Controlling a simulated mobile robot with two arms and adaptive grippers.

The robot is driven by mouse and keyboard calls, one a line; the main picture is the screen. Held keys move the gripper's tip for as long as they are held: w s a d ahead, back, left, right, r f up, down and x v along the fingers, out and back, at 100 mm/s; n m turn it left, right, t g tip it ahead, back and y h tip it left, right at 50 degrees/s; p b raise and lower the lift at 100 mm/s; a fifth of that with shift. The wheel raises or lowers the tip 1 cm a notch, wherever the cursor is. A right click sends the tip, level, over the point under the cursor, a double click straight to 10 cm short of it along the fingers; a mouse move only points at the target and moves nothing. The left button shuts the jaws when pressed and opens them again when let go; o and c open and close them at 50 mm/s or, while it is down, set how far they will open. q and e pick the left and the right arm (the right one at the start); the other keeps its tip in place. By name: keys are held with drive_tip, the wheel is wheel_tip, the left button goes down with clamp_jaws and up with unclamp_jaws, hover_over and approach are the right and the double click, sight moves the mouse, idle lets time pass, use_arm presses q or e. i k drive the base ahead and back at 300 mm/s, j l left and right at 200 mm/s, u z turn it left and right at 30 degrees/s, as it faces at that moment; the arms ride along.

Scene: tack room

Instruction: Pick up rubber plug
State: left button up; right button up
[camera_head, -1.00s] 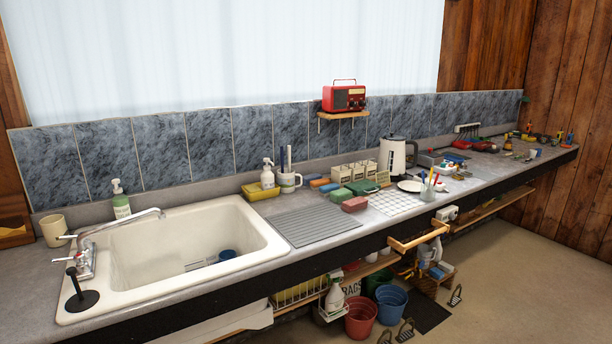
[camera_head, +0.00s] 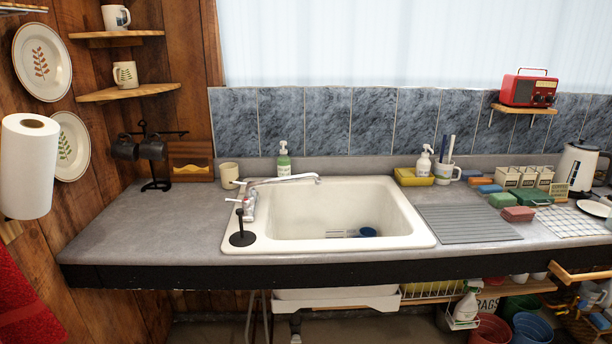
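A black disc with a thin upright stem (camera_head: 242,237) stands on the front left rim of the white sink (camera_head: 425,239). It looks like the rubber plug, though I cannot be certain. The tap (camera_head: 250,205) is just behind it, with its spout reaching over the basin. A blue round item (camera_head: 368,232) and a small pale rack lie in the basin. Neither of my grippers is in view.
The counter (camera_head: 130,235) left of the sink has clear room. A mug rack (camera_head: 155,180) and beige cup (camera_head: 229,175) stand behind. A ridged drain mat (camera_head: 465,223) lies right. A paper towel roll (camera_head: 28,165) hangs at far left.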

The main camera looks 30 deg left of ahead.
sight(243, 238)
drive_tip(key=u, duration=1.35)
